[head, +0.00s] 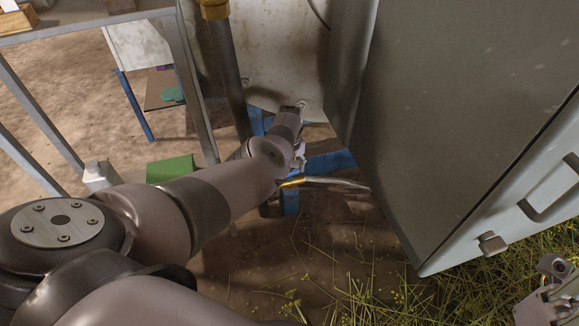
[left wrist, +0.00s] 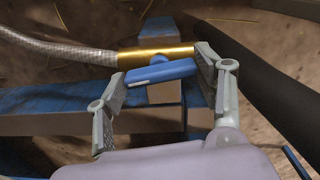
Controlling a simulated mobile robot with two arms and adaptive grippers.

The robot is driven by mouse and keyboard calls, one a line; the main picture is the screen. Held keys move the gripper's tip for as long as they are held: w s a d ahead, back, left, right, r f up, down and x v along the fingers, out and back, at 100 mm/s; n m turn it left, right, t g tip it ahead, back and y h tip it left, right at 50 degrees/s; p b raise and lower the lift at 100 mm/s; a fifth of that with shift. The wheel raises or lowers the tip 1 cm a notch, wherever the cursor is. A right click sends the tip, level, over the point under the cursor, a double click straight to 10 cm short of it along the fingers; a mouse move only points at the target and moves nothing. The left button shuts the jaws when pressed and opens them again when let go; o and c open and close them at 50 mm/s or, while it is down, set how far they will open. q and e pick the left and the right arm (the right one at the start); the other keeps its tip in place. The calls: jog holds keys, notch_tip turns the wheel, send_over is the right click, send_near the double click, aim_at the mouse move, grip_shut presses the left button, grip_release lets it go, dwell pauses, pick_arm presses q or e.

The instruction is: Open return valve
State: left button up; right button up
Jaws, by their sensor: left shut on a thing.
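The return valve has a brass body (left wrist: 155,54) and a blue lever handle (left wrist: 160,73), both clear in the left wrist view. A braided hose (left wrist: 60,48) joins the brass body from the left. In the head view the brass body (head: 292,183) shows small below my left gripper (head: 300,160). In the left wrist view my left gripper (left wrist: 163,70) is shut on the blue handle, one finger at each end. The handle lies roughly along the brass body, slightly tilted. My right gripper (head: 548,292) is partly in view at the lower right, away from the valve.
A large grey cabinet (head: 450,100) stands close on the right of the left arm. Blue frame beams (head: 330,162) and a dark pipe (head: 225,75) lie around the valve. A metal-legged table (head: 90,15) is at the upper left.

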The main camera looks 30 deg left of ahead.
aim_at(290, 172)
pick_arm(q)
jog(key=shift+m+p, duration=0.3)
jog(key=shift+m, duration=0.7)
jog(key=o, duration=1.1)
jog(key=shift+r, duration=0.15)
jog(key=shift+w+r, duration=0.15)
jog(key=shift+r, duration=0.3)
notch_tip(290, 172, up, 11)
jog(key=shift+f, duration=0.1)
